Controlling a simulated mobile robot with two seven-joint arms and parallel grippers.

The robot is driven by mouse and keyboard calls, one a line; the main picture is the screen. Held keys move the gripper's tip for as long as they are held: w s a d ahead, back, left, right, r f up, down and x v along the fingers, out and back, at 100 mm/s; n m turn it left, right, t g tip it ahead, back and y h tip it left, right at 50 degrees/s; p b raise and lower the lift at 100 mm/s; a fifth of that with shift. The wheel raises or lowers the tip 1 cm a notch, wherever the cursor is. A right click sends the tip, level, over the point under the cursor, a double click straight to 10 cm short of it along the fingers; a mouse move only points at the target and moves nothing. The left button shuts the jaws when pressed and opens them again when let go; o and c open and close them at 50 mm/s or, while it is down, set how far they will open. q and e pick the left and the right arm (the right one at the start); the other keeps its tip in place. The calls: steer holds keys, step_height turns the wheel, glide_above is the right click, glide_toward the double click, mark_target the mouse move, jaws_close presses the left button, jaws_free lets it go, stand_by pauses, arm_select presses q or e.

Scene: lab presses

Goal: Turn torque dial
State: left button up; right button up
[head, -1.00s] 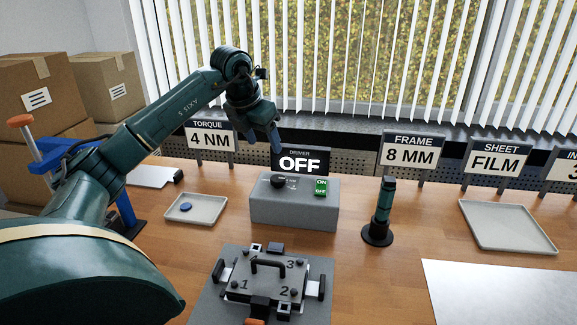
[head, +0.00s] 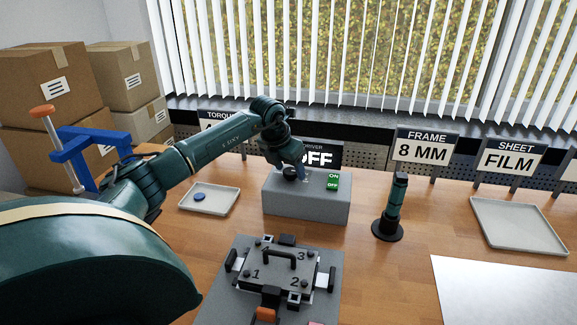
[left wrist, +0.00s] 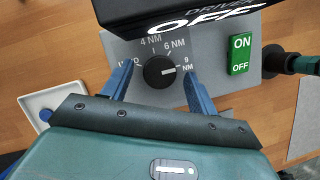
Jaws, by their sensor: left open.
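The grey driver box (head: 310,207) stands on the bench with a black round torque dial (head: 289,173) on top. In the left wrist view the dial (left wrist: 157,73) has a white pointer line aimed right, roughly toward the 9 NM mark. Marks for 4 NM and 6 NM show above it; another mark at left is partly covered. My left gripper (left wrist: 158,68) is open, with one blue finger on each side of the dial and visible gaps between. In the head view my left gripper (head: 292,165) is over the box. My right gripper is not in view.
A green ON/OFF switch (head: 333,182) is on the box's right. The driver sign (head: 325,156) reads OFF; the torque sign (head: 213,124) is mostly hidden by my arm. A dark green tool (head: 395,205) stands right, a fixture (head: 278,270) in front, a tray (head: 220,208) left.

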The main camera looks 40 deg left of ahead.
arm_select(q)
steer(key=shift+c, duration=0.3)
steer(key=c, duration=0.9)
steer(key=shift+c, duration=0.2)
steer(key=shift+n, duration=0.3)
steer(key=n, duration=0.1)
steer(key=n+y, duration=0.1)
steer(key=n, duration=0.1)
steer(key=shift+w+d+r+y, duration=0.1)
steer(key=shift+d+y, duration=0.05)
steer(key=shift+y, duration=0.15)
steer(key=n, duration=0.2)
steer(key=n+g+y, duration=0.1)
steer(key=n, duration=0.2)
steer(key=shift+w+d+y, duration=0.1)
steer(key=shift+d+y, duration=0.05)
steer(key=shift+y, duration=0.15)
steer(key=n+g, duration=0.1)
steer(key=n, duration=0.1)
steer(key=n+g+y, duration=0.1)
steer(key=n, duration=0.2)
steer(key=shift+w+d+b, duration=0.1)
steer(key=shift+w+b, duration=0.1)
steer(key=shift+b, duration=0.1)
steer(key=shift+w+n+g, duration=0.1)
steer(key=shift+n+g, duration=0.7)
steer(key=shift+n, duration=1.3)
